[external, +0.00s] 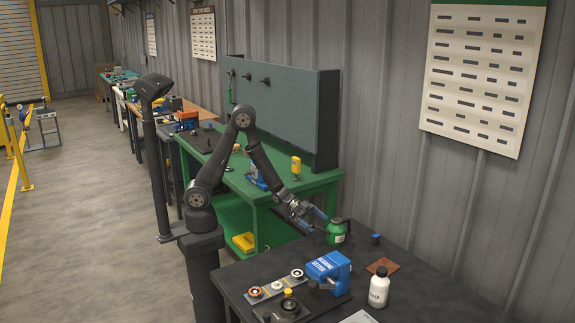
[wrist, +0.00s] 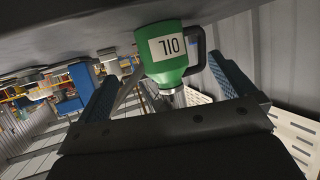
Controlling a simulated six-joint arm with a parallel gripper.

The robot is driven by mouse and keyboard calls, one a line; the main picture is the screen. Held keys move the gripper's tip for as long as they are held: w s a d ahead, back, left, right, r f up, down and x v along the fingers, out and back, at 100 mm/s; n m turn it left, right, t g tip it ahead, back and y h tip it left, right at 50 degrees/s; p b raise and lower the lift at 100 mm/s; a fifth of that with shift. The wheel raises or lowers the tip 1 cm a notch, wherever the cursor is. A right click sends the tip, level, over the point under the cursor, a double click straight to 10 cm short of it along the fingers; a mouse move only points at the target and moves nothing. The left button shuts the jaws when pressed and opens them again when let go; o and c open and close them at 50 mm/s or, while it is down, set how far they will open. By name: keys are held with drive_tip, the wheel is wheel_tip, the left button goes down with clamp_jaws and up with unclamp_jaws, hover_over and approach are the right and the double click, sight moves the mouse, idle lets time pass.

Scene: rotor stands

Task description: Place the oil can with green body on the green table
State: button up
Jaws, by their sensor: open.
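The oil can with green body (external: 336,233) stands upright on the dark table at its far edge. It has a dark handle and a metal-coloured neck. My gripper (external: 318,222) is open right beside the can, reaching toward it from the left. In the wrist view the can, labelled OIL (wrist: 168,48), appears upside down between the two spread blue fingers (wrist: 162,78); I cannot tell whether they touch it.
A blue bearing setter (external: 328,268), a white bottle (external: 379,288) and a brown pad (external: 382,266) share the dark table (external: 415,285). A small blue item (external: 376,238) is right of the can. A yellow container (external: 296,167) stands on the green table, whose near right corner looks clear.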

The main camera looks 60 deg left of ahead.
sight(333, 233)
drive_tip(key=x, duration=0.4)
drive_tip(key=shift+r+x, duration=0.2)
drive_tip(key=shift+x, duration=1.15)
drive_tip(key=shift+r+x, duration=0.2)
drive_tip(key=shift+x, duration=1.15)
drive_tip(key=shift+d, duration=0.15)
drive_tip(key=c, duration=1.4)
drive_tip(key=shift+r, duration=0.1)
